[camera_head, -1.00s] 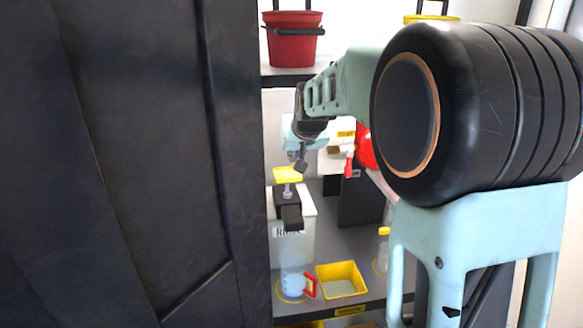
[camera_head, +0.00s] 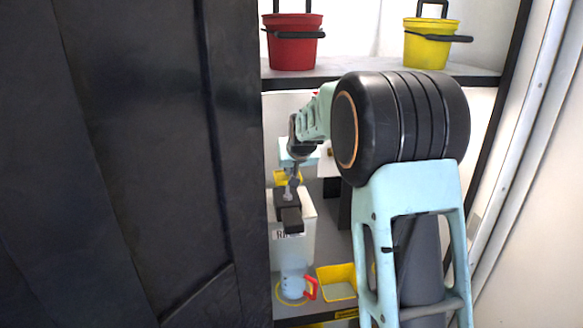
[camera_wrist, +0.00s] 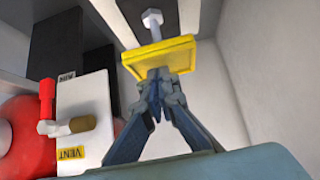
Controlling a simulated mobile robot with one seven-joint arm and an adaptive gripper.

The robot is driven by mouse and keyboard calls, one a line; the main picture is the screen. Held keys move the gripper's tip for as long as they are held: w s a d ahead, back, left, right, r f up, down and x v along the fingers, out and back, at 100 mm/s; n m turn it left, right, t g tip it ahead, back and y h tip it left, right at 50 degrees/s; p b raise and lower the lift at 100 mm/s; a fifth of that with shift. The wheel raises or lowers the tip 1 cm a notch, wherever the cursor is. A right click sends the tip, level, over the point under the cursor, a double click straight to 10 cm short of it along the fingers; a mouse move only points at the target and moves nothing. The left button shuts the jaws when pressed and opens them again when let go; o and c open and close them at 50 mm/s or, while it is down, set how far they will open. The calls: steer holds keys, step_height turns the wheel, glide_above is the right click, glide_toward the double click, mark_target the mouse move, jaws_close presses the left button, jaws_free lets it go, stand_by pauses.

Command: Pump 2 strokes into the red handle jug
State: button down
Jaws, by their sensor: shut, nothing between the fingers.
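The clear jug with the red handle (camera_head: 311,288) stands upright on a yellow ring at the lower shelf's front, below the pump's black spout (camera_head: 291,219). The pump has a yellow push plate (camera_head: 281,178) on top of a pale labelled container (camera_head: 301,244). My gripper (camera_head: 292,186) is shut and empty, at the plate, partly covering it. In the wrist view the shut fingertips (camera_wrist: 158,76) meet the edge of the yellow plate (camera_wrist: 150,60), with the grey rod (camera_wrist: 152,22) beyond it. Whether they touch or only overlap in view I cannot tell.
A red bucket (camera_head: 292,45) and a yellow bucket (camera_head: 431,45) stand on the upper shelf. A yellow tray (camera_head: 336,284) sits right of the jug. A VENT-marked white box with a tap (camera_wrist: 85,125) and a red round body (camera_wrist: 18,135) are beside the gripper. A dark panel (camera_head: 130,160) fills the left.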

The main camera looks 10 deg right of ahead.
stand_by(0.3)
steer(key=shift+s+f+b, duration=0.1)
steer(key=shift+f+b, duration=1.85)
steer(key=shift+f, duration=0.7)
